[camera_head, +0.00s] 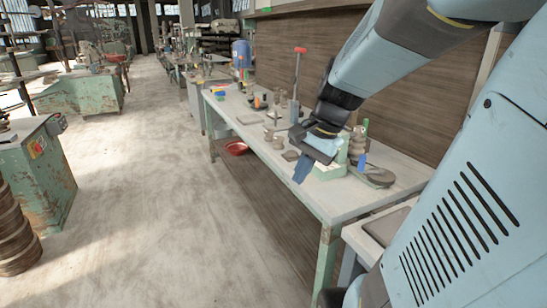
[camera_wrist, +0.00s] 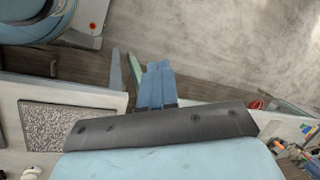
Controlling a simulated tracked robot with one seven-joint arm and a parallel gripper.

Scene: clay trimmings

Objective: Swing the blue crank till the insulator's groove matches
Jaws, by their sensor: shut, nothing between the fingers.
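The blue crank grip (camera_head: 362,160) shows as a small upright blue piece at the right of a mint-green fixture (camera_head: 330,173) on the bench. A brown ribbed stack (camera_head: 357,142), which looks like the insulator, stands behind it. Its groove is too small to read. My gripper (camera_head: 299,179) points down near the bench's front edge, left of the fixture and apart from the blue grip. Its blue fingers (camera_wrist: 157,66) are together and empty in the wrist view. Neither crank nor insulator shows in the wrist view. My wrist hides part of the fixture.
The bench top (camera_head: 345,206) is clear at its front right. A round dark disc (camera_head: 376,176) and a green-handled tool (camera_head: 365,128) are close to the fixture. A red-topped rod (camera_head: 299,70) and small items stand farther left. A red bowl (camera_head: 236,148) is below.

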